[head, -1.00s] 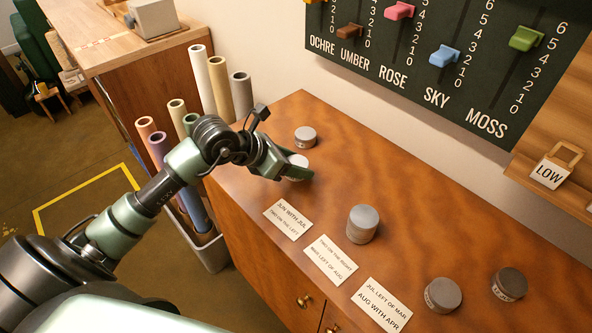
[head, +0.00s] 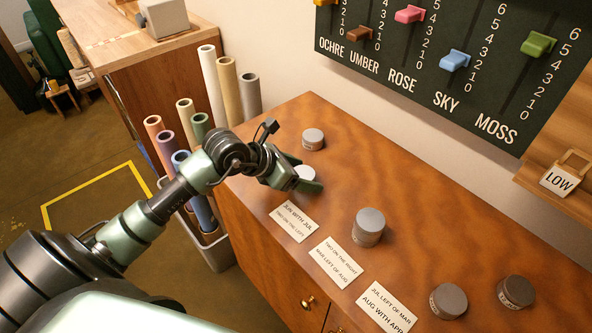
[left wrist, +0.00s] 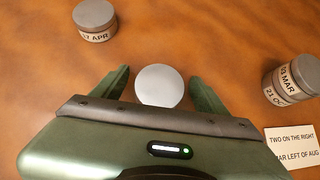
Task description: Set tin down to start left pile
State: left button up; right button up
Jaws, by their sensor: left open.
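My left gripper (head: 298,174) is open, pointing down at the left part of the wooden table top. A pale grey tin (head: 304,173) stands between its fingers. In the left wrist view the same tin (left wrist: 159,86) shows its plain round lid, with a gap to each finger; its label is hidden. A tin marked 17 APR (left wrist: 96,20) stands apart behind it, also in the head view (head: 313,139). A stack of two tins (head: 368,227) stands to the right; its labels read 03 MAR above and 21 OC below (left wrist: 290,80). My right gripper is not in view.
Two single tins stand at the right (head: 448,301) and (head: 516,292). Three note cards (head: 336,262) lie along the front edge. A bin of rolled tubes (head: 213,240) stands left of the cabinet. A slider board (head: 450,60) hangs on the wall.

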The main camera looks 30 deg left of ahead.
pick_arm(q)
jog(key=shift+s+a+r, duration=0.15)
jog(key=shift+s+r, duration=0.05)
jog(key=shift+r, duration=0.1)
jog(key=b+v, duration=0.1)
jog(key=v, duration=1)
jog(key=shift+b, duration=0.3)
jog(key=shift+s+a+r, duration=0.1)
jog(key=shift+r, duration=0.05)
